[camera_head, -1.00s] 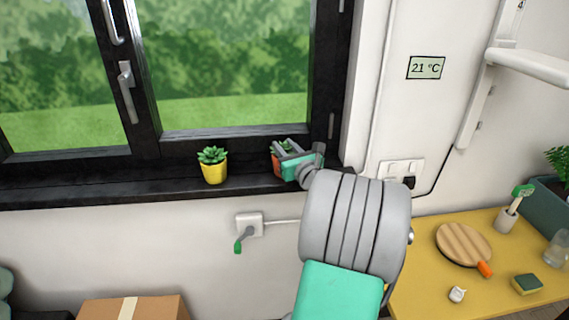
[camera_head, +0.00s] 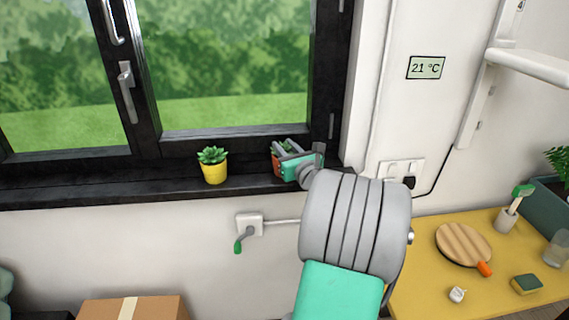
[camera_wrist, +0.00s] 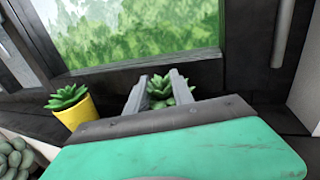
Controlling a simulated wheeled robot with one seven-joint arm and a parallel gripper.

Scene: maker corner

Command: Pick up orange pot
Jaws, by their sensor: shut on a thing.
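The orange pot (camera_head: 276,163) with a green succulent is on the dark windowsill in the head view, largely covered by my gripper (camera_head: 281,150). My gripper is shut on the orange pot, with a finger on either side of the plant. In the wrist view the succulent (camera_wrist: 164,90) shows between the fingertips of my gripper (camera_wrist: 158,84), and the pot's body is hidden below the gripper. I cannot tell whether the pot touches the sill.
A yellow pot (camera_head: 214,172) with a succulent stands on the windowsill (camera_head: 110,190) to the left. The dark window frame (camera_head: 240,141) rises behind. A yellow table (camera_head: 420,285) with a round wooden board (camera_head: 463,243) is at the lower right. The sill between the pots is clear.

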